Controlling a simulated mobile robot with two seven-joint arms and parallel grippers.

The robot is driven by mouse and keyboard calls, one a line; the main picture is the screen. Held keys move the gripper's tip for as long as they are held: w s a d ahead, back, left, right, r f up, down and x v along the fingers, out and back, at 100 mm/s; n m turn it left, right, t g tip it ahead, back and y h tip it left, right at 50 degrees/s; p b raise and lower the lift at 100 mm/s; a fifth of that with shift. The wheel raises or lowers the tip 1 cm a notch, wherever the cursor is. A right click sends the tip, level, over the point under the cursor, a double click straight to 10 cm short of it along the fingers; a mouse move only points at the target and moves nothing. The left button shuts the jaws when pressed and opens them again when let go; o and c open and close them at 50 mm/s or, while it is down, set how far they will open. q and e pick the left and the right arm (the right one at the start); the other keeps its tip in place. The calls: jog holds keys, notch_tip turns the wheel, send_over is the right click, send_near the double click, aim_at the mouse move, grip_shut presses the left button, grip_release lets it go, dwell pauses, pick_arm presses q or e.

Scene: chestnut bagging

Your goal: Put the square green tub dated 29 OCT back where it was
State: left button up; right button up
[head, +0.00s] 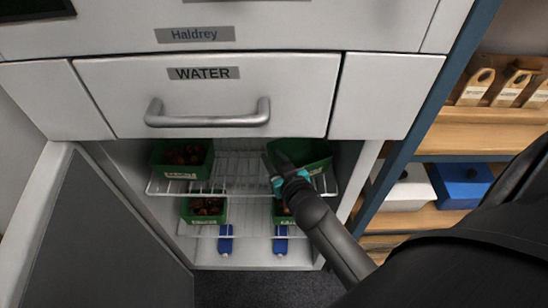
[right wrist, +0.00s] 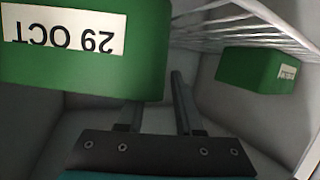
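The square green tub (head: 303,151) is at the right of the upper wire shelf in the head view, tilted and looking larger than the other tubs. No chestnuts show in it. In the right wrist view its white label reads 29 OCT, upside down, on the green wall (right wrist: 140,60). My right gripper (head: 273,161) is at the tub's near left corner. I cannot tell whether the tub touches the shelf. My left gripper is out of view.
A green tub of chestnuts (head: 183,157) stands upper left; another (head: 204,210) stands on the lower shelf (head: 245,235). A tub behind my arm (head: 282,211) is partly hidden. The WATER drawer (head: 207,95) overhangs the opening. The open door (head: 100,235) is at left.

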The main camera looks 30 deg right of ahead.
jog(key=shift+r, duration=0.2)
pick_arm(q)
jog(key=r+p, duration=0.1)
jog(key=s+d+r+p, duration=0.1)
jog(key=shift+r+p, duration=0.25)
jog(key=shift+p, duration=0.05)
pick_arm(e)
jog(key=v, duration=1.2)
